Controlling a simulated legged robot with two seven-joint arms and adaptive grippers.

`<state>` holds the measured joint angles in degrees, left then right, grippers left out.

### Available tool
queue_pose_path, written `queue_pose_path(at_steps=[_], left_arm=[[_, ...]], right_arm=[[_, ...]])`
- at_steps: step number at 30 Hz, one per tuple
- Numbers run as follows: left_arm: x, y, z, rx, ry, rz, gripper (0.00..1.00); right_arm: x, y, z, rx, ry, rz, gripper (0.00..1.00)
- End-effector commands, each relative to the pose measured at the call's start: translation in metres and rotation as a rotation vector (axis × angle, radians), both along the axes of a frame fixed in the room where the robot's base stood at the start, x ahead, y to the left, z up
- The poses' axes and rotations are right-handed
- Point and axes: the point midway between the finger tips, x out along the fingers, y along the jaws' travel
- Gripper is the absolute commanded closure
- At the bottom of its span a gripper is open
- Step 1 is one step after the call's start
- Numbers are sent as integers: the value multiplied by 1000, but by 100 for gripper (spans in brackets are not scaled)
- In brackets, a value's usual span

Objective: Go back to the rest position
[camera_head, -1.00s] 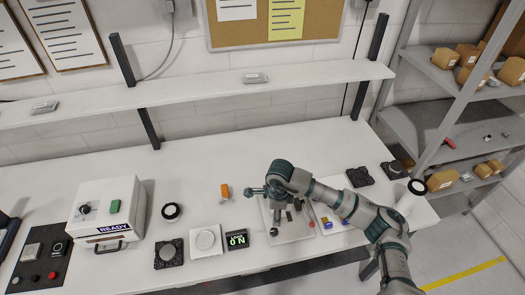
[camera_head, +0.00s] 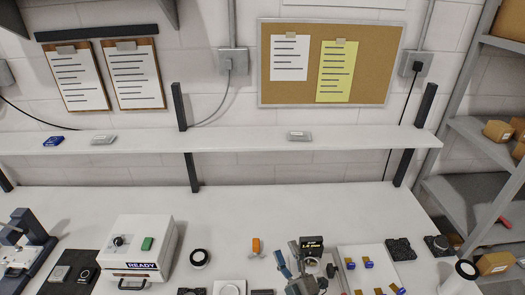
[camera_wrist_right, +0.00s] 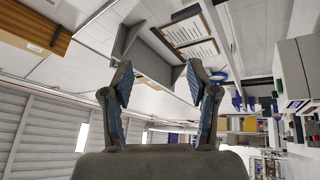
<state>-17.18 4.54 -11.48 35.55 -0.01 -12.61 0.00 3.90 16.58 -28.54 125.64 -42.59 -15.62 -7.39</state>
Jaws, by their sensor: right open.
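My right gripper (camera_head: 304,268) stands at the bottom edge of the head view, in front of the right half of the workbench. Its dark fingers with blue pads are spread. In the right wrist view, the same gripper (camera_wrist_right: 159,85) is open, with nothing between its fingers. The rest of my right arm is out of the head view. My left gripper is in neither current view.
The white workbench (camera_head: 300,205) holds a white READY box (camera_head: 140,250), a black ring (camera_head: 200,258), an orange item (camera_head: 256,246) and a dark display (camera_head: 311,243). A white shelf (camera_head: 240,146) spans above. Grey racks with boxes (camera_head: 498,131) stand at right.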

Motion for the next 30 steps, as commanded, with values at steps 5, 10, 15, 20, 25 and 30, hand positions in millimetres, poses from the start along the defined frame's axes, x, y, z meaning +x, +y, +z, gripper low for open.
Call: queue_pose_path(at_steps=[5,10,15,20,25,30], left_arm=[[0,0,0,0,0,0,100],[0,0,0,0,0,0,100],[0,0,0,0,1,0,100],[-1,0,0,0,1,0,100],[0,0,-2,0,0,0,100],[-1,0,-6,0,1,0,100]], right_arm=[[-20,-89,-121,313,588,-289,41],[-88,-128,-217,482,1037,-480,41],[-156,-141,-267,562,1341,-596,41],[-216,-145,-294,604,1573,-677,41],[-250,-144,-328,618,1727,-729,41],[-241,-142,-392,606,1746,-738,41]])
